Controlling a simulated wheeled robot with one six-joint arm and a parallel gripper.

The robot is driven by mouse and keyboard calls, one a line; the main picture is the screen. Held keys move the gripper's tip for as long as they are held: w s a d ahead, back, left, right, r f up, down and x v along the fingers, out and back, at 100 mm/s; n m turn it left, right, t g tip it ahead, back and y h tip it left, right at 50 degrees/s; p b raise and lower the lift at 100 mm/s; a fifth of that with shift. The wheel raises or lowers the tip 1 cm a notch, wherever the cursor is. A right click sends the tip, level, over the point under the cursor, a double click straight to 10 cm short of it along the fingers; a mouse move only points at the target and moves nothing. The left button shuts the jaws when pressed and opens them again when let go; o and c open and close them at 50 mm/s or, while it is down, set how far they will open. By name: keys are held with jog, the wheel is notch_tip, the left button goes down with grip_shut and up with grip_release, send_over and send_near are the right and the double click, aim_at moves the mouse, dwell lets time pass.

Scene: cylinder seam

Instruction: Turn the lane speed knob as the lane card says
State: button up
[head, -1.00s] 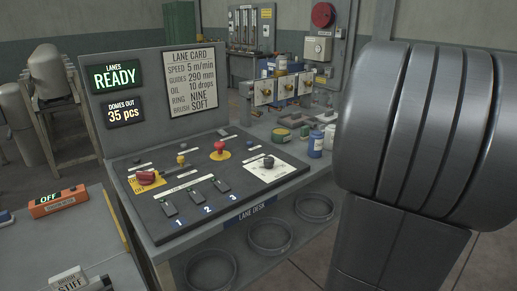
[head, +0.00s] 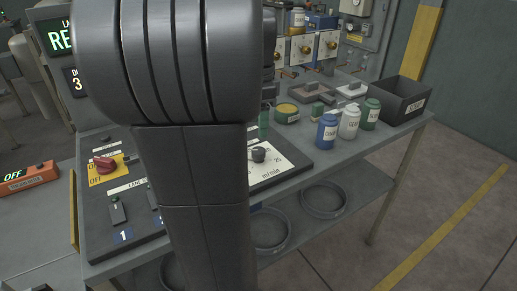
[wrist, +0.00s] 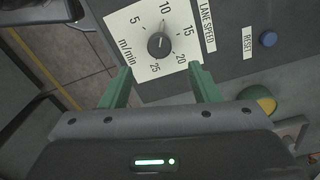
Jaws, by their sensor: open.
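The lane speed knob (wrist: 160,45) is a dark round knob on a white dial plate (wrist: 124,25) marked 5 to 25 m/min. Its white pointer mark points about at 10. My gripper (wrist: 160,71) is open and empty, its two green fingers apart on the near side of the knob, not around it. In the head view the knob (head: 258,155) shows just right of my arm, which hides most of the gripper. The lane card is hidden behind my arm now; the earlier head view reads SPEED 5 m/min.
In the head view, a red knob (head: 104,164) is at left; bottles (head: 349,122) and a dark bin (head: 398,100) stand at right.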

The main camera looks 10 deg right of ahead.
notch_tip(320, 180, down, 8)
jog(key=shift+s+f+b, duration=0.1)
jog(key=shift+f+b, duration=0.1)
jog(key=shift+b, duration=0.4)
jog(key=c, duration=1)
